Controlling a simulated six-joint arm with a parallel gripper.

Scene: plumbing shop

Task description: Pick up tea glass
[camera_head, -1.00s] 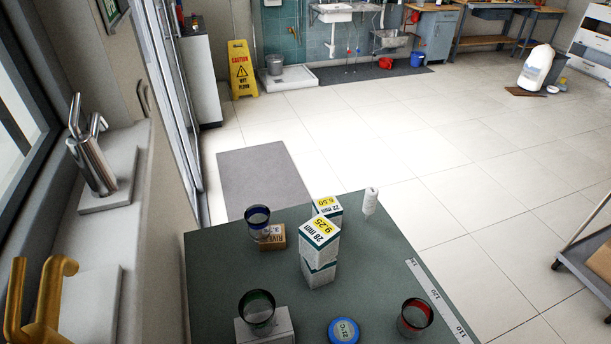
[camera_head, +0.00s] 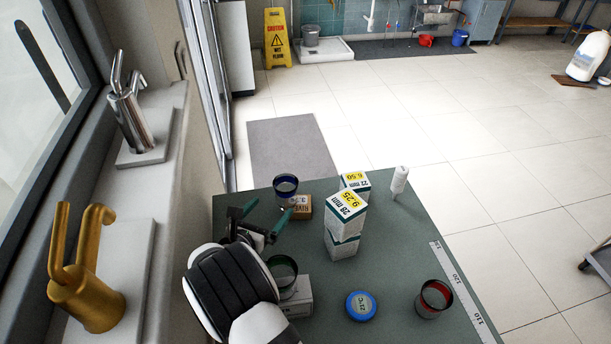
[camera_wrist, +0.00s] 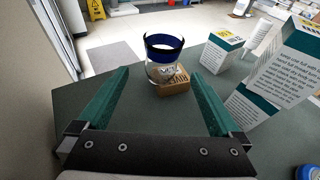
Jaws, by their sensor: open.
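Three clear tea glasses stand on the dark green table. The blue-rimmed glass (camera_head: 286,186) is at the back left, close against a small brown box (camera_head: 303,208); I cannot tell if it stands on it or beside it. In the wrist view the blue-rimmed glass (camera_wrist: 164,58) is upright, beyond and between my fingertips. My gripper (camera_head: 268,210), with green fingers, is open and empty, on the near side of that glass; it also shows in the wrist view (camera_wrist: 160,74). The green-rimmed glass (camera_head: 282,272) is partly hidden by my arm. The red-rimmed glass (camera_head: 433,298) is at the front right.
Stacked white and green boxes (camera_head: 345,226) stand right of the blue-rimmed glass, another box (camera_head: 355,181) behind them. A white bottle (camera_head: 399,182), a blue round tin (camera_head: 361,306), a white box (camera_head: 297,298) and a ruler strip (camera_head: 461,293) are on the table. A wall and ledge run along the left.

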